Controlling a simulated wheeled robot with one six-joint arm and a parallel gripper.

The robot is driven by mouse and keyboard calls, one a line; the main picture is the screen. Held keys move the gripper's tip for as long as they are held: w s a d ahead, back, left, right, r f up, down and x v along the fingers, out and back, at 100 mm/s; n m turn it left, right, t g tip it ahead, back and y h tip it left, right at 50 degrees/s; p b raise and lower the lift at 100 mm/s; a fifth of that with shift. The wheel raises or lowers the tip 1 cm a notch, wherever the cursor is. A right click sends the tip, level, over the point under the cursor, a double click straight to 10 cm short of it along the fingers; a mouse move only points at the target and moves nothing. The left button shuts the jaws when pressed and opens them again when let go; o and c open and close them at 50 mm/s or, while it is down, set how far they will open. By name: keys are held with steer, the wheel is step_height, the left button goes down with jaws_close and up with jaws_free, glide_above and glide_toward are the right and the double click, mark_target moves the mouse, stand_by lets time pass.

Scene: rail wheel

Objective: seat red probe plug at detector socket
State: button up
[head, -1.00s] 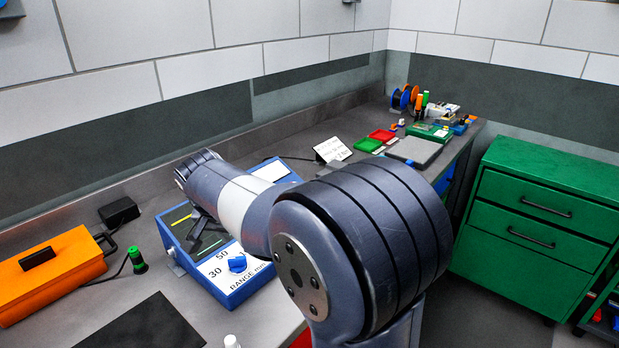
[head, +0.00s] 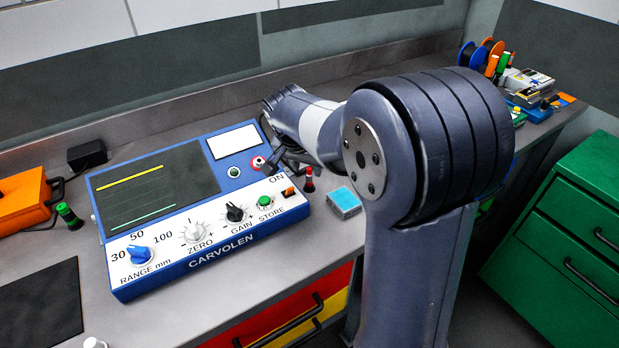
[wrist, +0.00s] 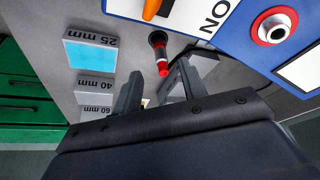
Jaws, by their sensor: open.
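The red probe plug (head: 308,180) stands on the bench just right of the detector (head: 118,285). In the wrist view the red plug (wrist: 161,57) shows its black end and red body between the fingertips. My gripper (wrist: 160,68) is open, one finger on each side of the plug; I cannot tell whether either touches it. In the head view my gripper (head: 282,162) is small and dark, near the detector's right end. The red-ringed detector socket (head: 258,162) is on the panel's upper right and looks empty. It also shows in the wrist view (wrist: 275,27).
A light-blue-topped 25 mm block (head: 344,202) stands right of the plug. The wrist view also shows 40 mm (wrist: 96,84) and 60 mm (wrist: 95,114) blocks. A green socket (head: 233,172) sits left of the red one. A green plug (head: 67,214) stands at left.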

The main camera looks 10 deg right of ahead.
mark_target(308, 173)
steer(key=shift+p+x, duration=0.5)
steer(key=shift+x, duration=2.35)
steer(key=shift+w, duration=0.1)
steer(key=shift+c, duration=0.6)
jaws_close()
